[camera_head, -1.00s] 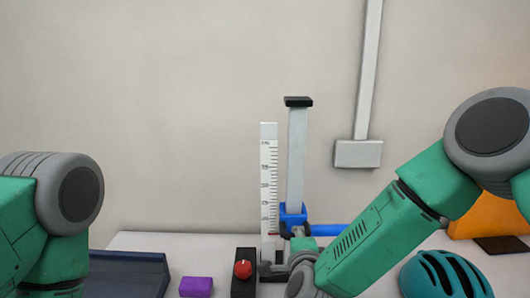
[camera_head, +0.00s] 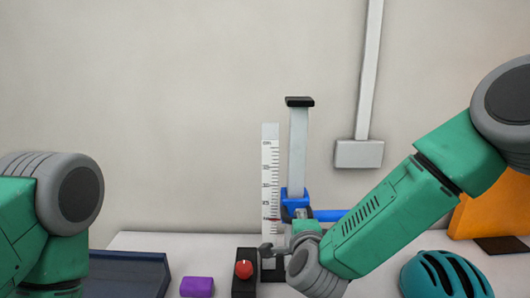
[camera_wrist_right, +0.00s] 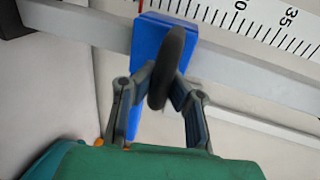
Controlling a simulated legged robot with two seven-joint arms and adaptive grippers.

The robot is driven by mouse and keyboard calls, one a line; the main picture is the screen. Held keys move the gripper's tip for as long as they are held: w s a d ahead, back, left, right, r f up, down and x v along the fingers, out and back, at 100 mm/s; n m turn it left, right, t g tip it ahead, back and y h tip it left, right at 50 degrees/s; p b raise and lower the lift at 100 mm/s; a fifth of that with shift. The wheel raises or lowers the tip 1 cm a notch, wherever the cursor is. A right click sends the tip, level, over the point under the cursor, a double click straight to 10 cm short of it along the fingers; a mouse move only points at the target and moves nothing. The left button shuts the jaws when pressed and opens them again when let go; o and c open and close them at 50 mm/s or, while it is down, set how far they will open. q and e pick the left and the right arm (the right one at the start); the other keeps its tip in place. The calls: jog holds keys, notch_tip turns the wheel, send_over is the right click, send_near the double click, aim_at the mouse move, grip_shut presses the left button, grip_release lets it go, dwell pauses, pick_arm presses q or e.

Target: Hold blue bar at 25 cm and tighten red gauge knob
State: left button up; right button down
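The blue bar (camera_head: 330,215) runs right from a blue slider (camera_head: 295,193) on an upright grey post, partly hidden by my right arm. The slider also shows in the right wrist view (camera_wrist_right: 148,45). My right gripper (camera_wrist_right: 166,88) has its fingers closed on both sides of a black oval handle (camera_wrist_right: 170,52) in front of the slider. A white ruler (camera_head: 270,165) stands left of the post; a red mark (camera_head: 271,219) sits low on it, its exact reading too small to tell. The red knob (camera_head: 243,269) sits on a black box. My left gripper is out of view.
A purple block (camera_head: 197,286) lies left of the knob box, and a dark blue tray (camera_head: 128,262) lies farther left. A teal helmet (camera_head: 446,275) and an orange object (camera_head: 490,217) are at the right. The white tabletop (camera_head: 200,243) is clear behind the purple block.

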jog(key=shift+s+a+r, duration=0.1)
jog(key=shift+r, duration=1.7)
